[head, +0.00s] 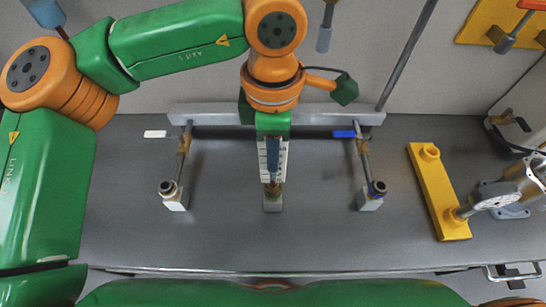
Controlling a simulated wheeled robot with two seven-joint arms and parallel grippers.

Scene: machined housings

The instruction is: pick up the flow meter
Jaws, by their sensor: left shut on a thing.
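The flow meter (283,163) is a white plate with scale marks, in the middle of the head view. My left gripper (272,172) comes down from above and is shut on it, covering its middle and upper end. A brass fitting shows just below the meter, above a small grey block (272,206). I cannot tell whether the meter still touches the block. My right gripper is not in view.
Pipes with valves and grey end blocks stand left (174,201) and right (369,201) of the meter. A grey rail (215,114) runs behind. The grey bench (120,220) is clear at front left.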

